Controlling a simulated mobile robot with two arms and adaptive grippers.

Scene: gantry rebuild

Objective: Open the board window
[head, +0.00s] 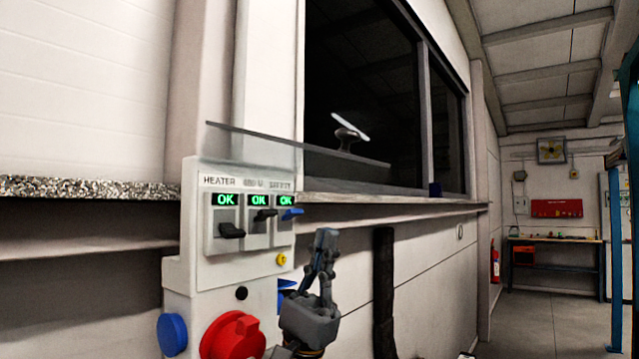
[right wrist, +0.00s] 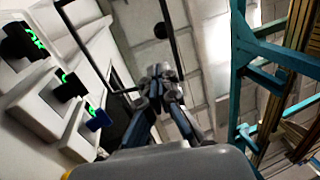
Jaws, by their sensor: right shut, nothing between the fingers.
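The control board (head: 190,225) stands at left centre in the head view, with a row of switches under green OK displays. Its clear board window (head: 260,147) stands out above the switches, swung up and seen nearly edge-on. The switches are uncovered. My right gripper (head: 327,240) is to the right of the board and below the window, fingers up, shut and empty. In the head view it appears apart from the window. My left gripper is not in view.
A red rotary knob (head: 232,337) and a blue round part (head: 172,334) are low on the board. A vertical black pipe (head: 384,290) runs down the wall behind my gripper. A teal post (head: 616,250) stands far right. The floor (head: 545,325) there looks clear.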

